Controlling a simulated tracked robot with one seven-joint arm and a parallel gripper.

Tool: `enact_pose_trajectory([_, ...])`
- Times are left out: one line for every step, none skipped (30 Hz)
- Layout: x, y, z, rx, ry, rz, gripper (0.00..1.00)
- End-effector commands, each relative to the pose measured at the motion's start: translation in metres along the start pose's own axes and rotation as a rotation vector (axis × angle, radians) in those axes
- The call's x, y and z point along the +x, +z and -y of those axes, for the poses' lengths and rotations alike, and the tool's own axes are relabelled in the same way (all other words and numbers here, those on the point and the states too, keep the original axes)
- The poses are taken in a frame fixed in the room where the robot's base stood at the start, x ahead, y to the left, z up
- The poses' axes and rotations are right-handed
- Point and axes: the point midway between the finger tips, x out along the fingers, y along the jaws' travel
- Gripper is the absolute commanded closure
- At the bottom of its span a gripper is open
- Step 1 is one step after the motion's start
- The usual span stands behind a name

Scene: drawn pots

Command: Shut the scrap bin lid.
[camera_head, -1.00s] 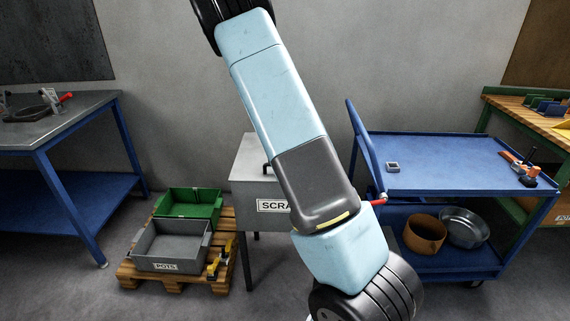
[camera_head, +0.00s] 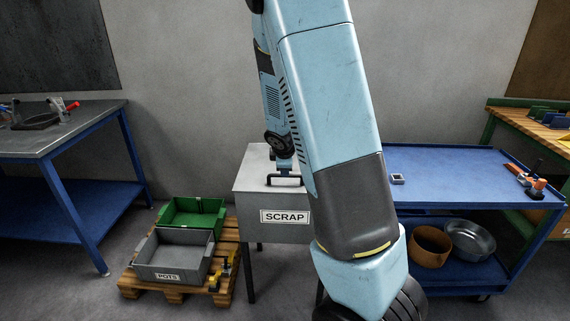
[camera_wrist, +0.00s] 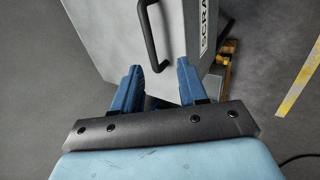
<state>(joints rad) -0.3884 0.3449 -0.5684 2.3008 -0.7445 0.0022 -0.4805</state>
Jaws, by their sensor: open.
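The grey scrap bin (camera_head: 250,218) stands at the centre of the head view with a SCRAP label on its front. Its lid (camera_head: 253,166) lies flat across the top and looks down; I cannot tell whether a small gap remains. The black lid handle (camera_head: 284,178) is at the front edge. My gripper (camera_head: 285,168) is over the lid by the handle, partly hidden by my arm. In the wrist view, its two blue fingers (camera_wrist: 160,70) are apart with nothing between them. The handle (camera_wrist: 150,38) shows just beyond the fingertips. My arm hides the bin's right side.
A pallet (camera_head: 230,268) with a green crate (camera_head: 178,222) and a grey POTS crate (camera_head: 160,264) is left of the bin. A blue cart (camera_head: 450,178) stands close on the right. A workbench (camera_head: 60,140) is at far left.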

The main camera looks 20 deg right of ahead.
Motion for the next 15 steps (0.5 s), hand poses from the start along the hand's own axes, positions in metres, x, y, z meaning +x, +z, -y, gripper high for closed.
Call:
enact_pose_trajectory([-0.005,0.0,0.0,0.0,0.001,-0.001,0.58])
enact_pose_trajectory([-0.007,0.0,0.0,0.001,0.001,-0.001,0.58])
enact_pose_trajectory([-0.01,0.0,0.0,0.001,0.001,-0.001,0.58])
enact_pose_trajectory([-0.012,0.0,0.0,0.0,0.001,-0.001,0.58])
enact_pose_trajectory([-0.013,0.0,0.0,0.0,0.001,-0.001,0.58])
enact_pose_trajectory([-0.015,0.0,0.0,0.001,0.001,0.0,0.58])
enact_pose_trajectory([-0.016,0.0,0.0,0.001,0.001,0.0,0.58])
enact_pose_trajectory([-0.017,0.0,0.0,0.001,0.001,0.0,0.58])
enact_pose_trajectory([-0.017,0.0,0.0,0.001,0.001,0.0,0.58])
enact_pose_trajectory([-0.018,0.0,0.0,0.001,0.001,0.0,0.58])
enact_pose_trajectory([-0.018,0.0,0.0,0.001,0.001,0.0,0.58])
enact_pose_trajectory([-0.018,0.0,0.0,0.0,0.001,0.0,0.58])
enact_pose_trajectory([-0.018,0.0,0.0,0.0,0.001,0.0,0.58])
enact_pose_trajectory([-0.018,0.0,0.0,0.0,0.001,0.0,0.58])
enact_pose_trajectory([-0.018,0.0,0.0,0.0,0.001,0.0,0.58])
